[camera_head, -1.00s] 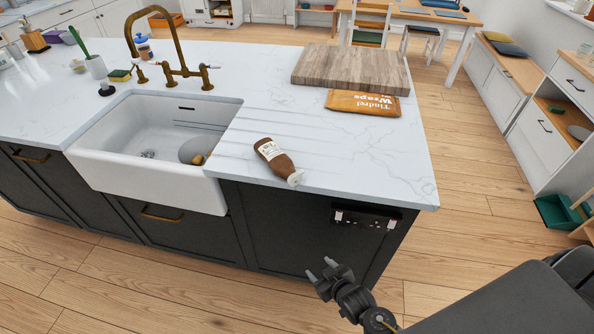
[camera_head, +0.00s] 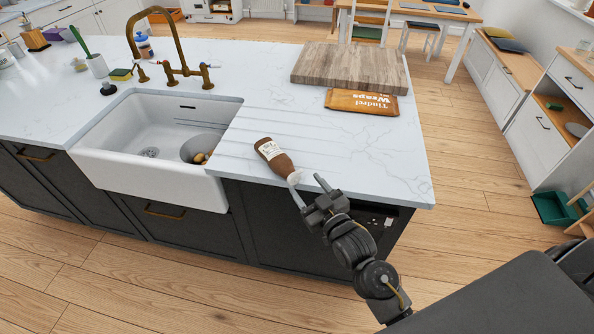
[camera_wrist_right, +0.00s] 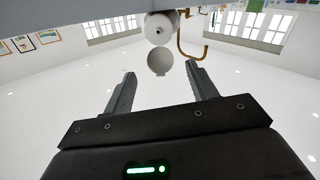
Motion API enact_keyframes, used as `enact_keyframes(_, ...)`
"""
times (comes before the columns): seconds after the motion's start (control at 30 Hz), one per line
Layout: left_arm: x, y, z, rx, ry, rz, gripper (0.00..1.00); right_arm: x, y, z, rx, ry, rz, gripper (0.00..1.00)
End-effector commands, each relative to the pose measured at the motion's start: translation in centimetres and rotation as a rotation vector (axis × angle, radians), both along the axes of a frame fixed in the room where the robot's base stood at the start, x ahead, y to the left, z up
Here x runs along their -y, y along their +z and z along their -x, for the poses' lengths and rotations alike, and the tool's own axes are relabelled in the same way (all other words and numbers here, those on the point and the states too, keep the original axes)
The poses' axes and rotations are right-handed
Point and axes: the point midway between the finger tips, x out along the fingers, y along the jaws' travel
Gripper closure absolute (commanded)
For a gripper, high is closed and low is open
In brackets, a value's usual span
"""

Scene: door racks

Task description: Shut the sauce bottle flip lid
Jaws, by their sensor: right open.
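The brown sauce bottle (camera_head: 272,155) lies on its side on the white worktop, its white cap end (camera_head: 293,178) at the front edge. In the right wrist view the cap (camera_wrist_right: 159,28) faces me with its nozzle showing. The round flip lid (camera_wrist_right: 160,62) is open and hangs below the cap. My right gripper (camera_head: 305,185) is open, just in front of the worktop edge by the cap. In the wrist view its fingers (camera_wrist_right: 160,70) stand apart on either side of the lid, and I see no contact. My left gripper is not in view.
The white sink (camera_head: 150,130) is left of the bottle, with a brass tap (camera_head: 180,60) behind it. A wooden board (camera_head: 350,68) and an orange wraps packet (camera_head: 362,102) lie at the back right. The worktop right of the bottle is clear. Dark cabinet fronts are below.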

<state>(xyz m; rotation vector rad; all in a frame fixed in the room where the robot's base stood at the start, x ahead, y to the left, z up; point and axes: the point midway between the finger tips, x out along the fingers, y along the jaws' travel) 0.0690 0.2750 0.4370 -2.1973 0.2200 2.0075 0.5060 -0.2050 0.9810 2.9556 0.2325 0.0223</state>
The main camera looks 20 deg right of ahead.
Motion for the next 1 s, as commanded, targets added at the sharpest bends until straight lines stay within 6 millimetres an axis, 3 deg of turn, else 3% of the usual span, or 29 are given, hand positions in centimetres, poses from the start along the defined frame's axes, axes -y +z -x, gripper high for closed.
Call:
enact_keyframes(0.1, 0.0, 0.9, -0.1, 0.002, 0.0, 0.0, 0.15, -0.4, 0.3, -2.3, 0.001, 0.0, 0.0, 0.43)
enact_keyframes(0.3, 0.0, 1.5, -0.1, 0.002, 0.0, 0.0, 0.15, -0.8, 0.1, -4.9, -0.001, 0.0, 0.0, 0.43)
enact_keyframes(0.73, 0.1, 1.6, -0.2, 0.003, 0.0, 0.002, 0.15, -0.9, 0.0, -5.8, -0.001, 0.001, 0.0, 0.43)
enact_keyframes(1.0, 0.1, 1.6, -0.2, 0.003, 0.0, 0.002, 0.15, -0.9, 0.0, -5.8, -0.001, 0.001, 0.0, 0.78)
